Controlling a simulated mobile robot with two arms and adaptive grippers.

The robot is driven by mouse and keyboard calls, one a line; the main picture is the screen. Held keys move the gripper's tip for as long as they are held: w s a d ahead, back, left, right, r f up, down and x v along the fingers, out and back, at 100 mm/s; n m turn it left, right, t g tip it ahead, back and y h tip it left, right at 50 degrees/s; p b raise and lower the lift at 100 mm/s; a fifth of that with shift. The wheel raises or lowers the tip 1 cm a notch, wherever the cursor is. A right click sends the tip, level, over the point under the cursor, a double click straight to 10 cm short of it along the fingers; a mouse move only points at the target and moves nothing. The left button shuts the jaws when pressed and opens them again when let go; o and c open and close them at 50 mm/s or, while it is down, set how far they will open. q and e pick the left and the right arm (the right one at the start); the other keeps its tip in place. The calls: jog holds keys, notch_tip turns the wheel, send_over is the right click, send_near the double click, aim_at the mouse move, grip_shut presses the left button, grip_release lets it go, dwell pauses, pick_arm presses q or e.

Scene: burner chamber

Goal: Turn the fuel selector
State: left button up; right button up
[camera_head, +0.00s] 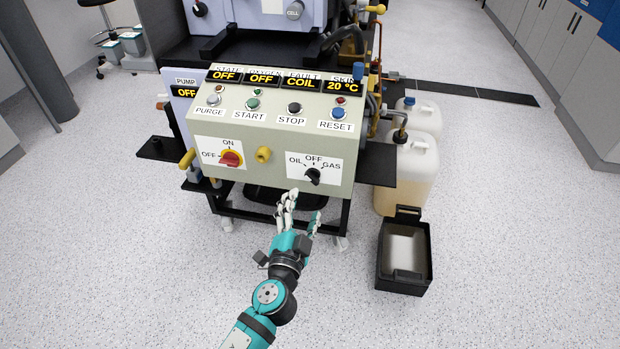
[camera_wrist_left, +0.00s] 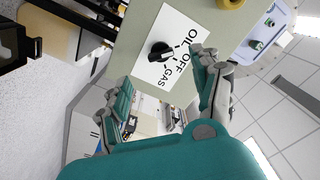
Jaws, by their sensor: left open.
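The fuel selector (camera_head: 312,175) is a black knob on a white plate marked OIL, OFF and GAS, at the lower right of the beige panel's front. In the left wrist view the fuel selector (camera_wrist_left: 160,51) shows beyond the fingertips, its plate turned in the picture. My left gripper (camera_head: 301,205) is open and empty, just below and in front of the selector, apart from it. Its fingers also show in the left wrist view (camera_wrist_left: 163,75), spread on either side of the knob's plate. Where exactly the knob points is too small to tell. My right gripper is not in view.
The red and yellow ON/OFF switch (camera_head: 231,159) and a yellow knob (camera_head: 263,154) sit left of the selector. Push buttons and displays line the panel (camera_head: 270,125) above. Plastic canisters (camera_head: 408,175) and an open black box (camera_head: 403,285) stand on the floor at right.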

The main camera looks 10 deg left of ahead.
aim_at(310, 181)
pick_arm(q)
jog(key=w, duration=0.8)
jog(key=shift+w, duration=0.5)
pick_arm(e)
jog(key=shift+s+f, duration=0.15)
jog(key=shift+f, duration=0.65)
pick_arm(q)
jog(key=c, duration=1.2)
jog(key=shift+o, duration=0.2)
